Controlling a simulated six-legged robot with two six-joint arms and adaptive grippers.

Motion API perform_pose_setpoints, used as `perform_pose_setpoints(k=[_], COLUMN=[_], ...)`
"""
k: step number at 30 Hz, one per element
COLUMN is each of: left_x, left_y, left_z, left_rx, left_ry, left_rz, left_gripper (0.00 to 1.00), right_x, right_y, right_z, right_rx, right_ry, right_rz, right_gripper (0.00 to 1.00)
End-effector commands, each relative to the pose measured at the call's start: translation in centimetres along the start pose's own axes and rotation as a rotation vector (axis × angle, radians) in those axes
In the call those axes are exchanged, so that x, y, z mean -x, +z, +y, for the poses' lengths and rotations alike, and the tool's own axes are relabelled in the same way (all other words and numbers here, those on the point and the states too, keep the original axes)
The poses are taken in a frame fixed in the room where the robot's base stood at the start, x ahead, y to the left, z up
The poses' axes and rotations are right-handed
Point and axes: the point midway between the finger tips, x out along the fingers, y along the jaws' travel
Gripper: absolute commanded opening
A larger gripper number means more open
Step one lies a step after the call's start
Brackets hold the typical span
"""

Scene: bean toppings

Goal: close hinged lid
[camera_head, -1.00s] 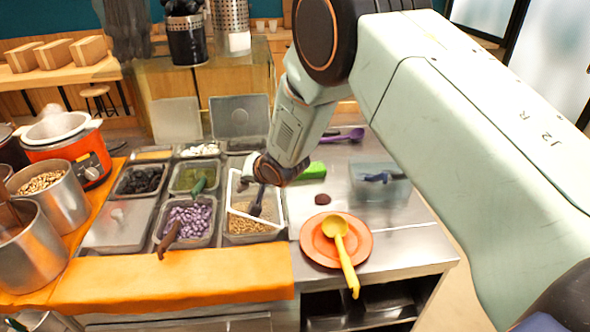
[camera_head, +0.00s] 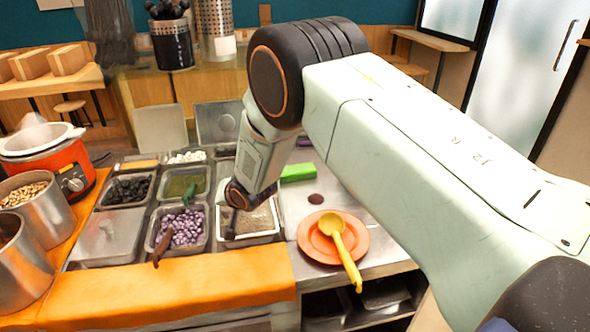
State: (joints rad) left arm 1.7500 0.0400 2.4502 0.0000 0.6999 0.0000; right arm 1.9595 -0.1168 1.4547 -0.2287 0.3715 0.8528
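Two raised hinged lids stand upright at the back of the counter, a pale one (camera_head: 161,129) on the left and a grey one (camera_head: 218,123) on the right. A flat metal lid (camera_head: 107,239) lies over the front left compartment. My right arm comes in from the right, and its gripper (camera_head: 232,226) points down over the front right container (camera_head: 262,238), which holds brown beans. The wrist and arm hide most of the gripper and the back of this container. I cannot tell whether the fingers are open or touching anything. My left gripper is not in view.
Purple beans (camera_head: 184,226) with a brown-handled utensil fill the adjoining container. A green block (camera_head: 298,173) and an orange plate (camera_head: 313,243) with a yellow ladle (camera_head: 344,253) lie to the right. Metal pots (camera_head: 38,205) and an orange cooker (camera_head: 57,170) stand left.

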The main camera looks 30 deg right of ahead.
Motion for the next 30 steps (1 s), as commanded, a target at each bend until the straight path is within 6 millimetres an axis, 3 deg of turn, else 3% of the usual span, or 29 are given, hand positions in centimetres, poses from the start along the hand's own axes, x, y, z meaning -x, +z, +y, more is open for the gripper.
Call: perform_pose_setpoints(k=[23,30], left_x=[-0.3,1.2], left_y=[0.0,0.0], left_z=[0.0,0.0], left_rx=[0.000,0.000], left_ry=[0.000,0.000], left_rz=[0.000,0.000], left_gripper=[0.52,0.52], right_x=[-0.7,0.5], right_y=[0.8,-0.4], right_z=[0.1,-0.7], right_rx=[0.000,-0.001], right_ry=[0.001,0.002], right_rz=[-0.002,0.001], right_gripper=[0.00,0.00])
